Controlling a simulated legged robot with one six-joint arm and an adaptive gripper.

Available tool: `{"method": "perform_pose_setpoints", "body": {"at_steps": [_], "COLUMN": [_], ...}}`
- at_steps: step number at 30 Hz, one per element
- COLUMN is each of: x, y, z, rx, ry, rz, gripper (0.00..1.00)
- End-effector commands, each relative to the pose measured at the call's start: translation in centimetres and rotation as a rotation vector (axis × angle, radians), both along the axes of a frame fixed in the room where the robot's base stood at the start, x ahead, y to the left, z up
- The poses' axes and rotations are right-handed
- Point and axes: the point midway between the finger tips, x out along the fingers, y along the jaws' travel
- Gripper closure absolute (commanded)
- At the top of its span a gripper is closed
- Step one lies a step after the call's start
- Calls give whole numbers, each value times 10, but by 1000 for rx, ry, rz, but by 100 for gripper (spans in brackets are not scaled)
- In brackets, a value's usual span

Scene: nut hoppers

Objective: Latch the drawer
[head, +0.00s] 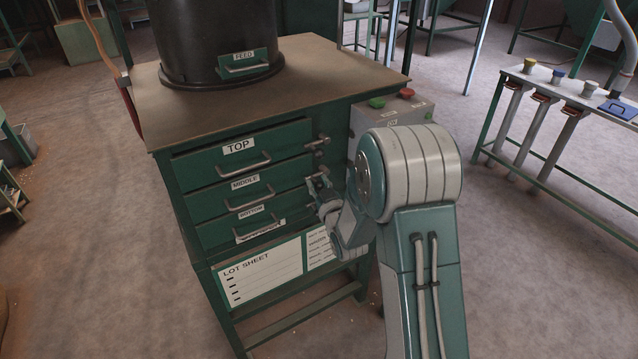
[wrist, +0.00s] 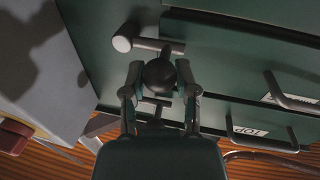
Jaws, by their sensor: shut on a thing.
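The green cabinet has three drawers: a top drawer (head: 245,160), a middle drawer (head: 248,198) and a bottom drawer (head: 250,228), each with a bar handle. A metal latch (head: 318,143) sits on the frame right of the top drawer. My gripper (head: 320,185) is at the cabinet's right side, level with the middle drawer. In the wrist view, my gripper (wrist: 161,82) is shut on a dark round latch knob (wrist: 158,72). A latch bar with a pale end (wrist: 145,45) lies just beyond it. My fingers partly hide the latch parts.
A black feed hopper (head: 215,40) stands on the cabinet top. A grey control box (head: 385,112) with green and red buttons is fixed to the right of the drawers, close to my arm. A rack with chutes (head: 560,90) stands at the far right. Open floor surrounds the cabinet.

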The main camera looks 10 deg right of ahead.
Motion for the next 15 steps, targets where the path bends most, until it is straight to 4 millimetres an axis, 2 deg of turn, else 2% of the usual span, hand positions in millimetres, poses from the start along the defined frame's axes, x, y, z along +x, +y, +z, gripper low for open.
{"method": "perform_pose_setpoints", "body": {"at_steps": [1,3,14,15], "x": [-1,-2,-3,-3], "y": [-1,-1,-1,0], "z": [-8,-10,-14,-14], "rx": [-29,-61,-87,-87], "ry": [8,-1,-3,-2], "rz": [-3,-3,-3,-3], "gripper": [100,100,100,48]}}
